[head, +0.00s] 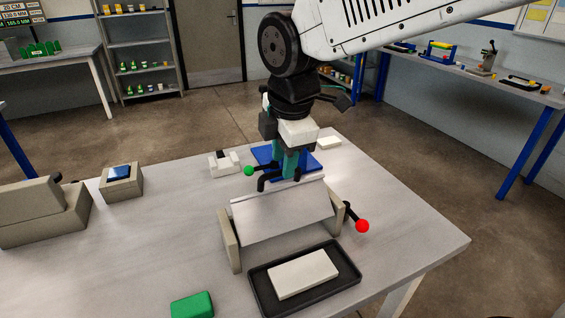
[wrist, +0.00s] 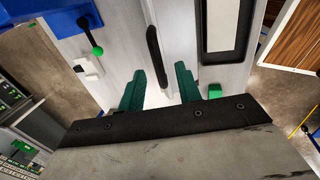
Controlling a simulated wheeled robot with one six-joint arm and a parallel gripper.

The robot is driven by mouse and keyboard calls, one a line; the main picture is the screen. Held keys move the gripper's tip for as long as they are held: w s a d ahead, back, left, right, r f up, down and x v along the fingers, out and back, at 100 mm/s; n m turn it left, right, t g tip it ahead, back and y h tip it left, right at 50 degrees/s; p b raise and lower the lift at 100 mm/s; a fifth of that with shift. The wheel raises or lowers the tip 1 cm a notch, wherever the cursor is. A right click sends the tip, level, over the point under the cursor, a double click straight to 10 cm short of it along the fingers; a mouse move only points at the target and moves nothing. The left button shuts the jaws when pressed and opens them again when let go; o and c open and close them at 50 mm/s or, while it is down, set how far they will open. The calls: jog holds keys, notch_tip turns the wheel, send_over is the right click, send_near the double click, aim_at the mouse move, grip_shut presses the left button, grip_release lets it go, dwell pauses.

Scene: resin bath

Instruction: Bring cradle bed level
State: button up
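The cradle has two beige end walls (head: 229,240) with a pale bed (head: 280,215) between them. The bed is tilted, its face sloping down toward the front and its far edge high. A black bar handle (head: 266,184) is at that far edge; it also shows in the wrist view (wrist: 155,52). My gripper (head: 288,168) is above and behind the far edge, pointing down. In the wrist view its teal fingers (wrist: 161,88) are apart, with the handle's near end in line between them. I cannot tell whether they touch it. A red-knobbed lever (head: 361,225) is at the cradle's right end.
A green-knobbed lever (head: 249,171) and a white block (head: 224,164) are behind the cradle. A black tray (head: 345,284) with a white slab is in front, beside a green block (head: 192,305). A beige block with a blue top (head: 121,181) is left. The table's right is clear.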

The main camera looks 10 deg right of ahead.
jog(key=shift+x, duration=0.9)
grip_shut()
jog(key=shift+w+a+f+g, duration=0.2)
jog(key=shift+w+f+g, duration=0.2)
jog(key=shift+w+g, duration=0.35)
jog(key=w+a+f+g+h, duration=0.1)
jog(key=w+f+g+h, duration=0.1)
jog(key=w+f+g, duration=0.4)
jog(key=shift+a, duration=0.4)
jog(key=shift+w, duration=0.15)
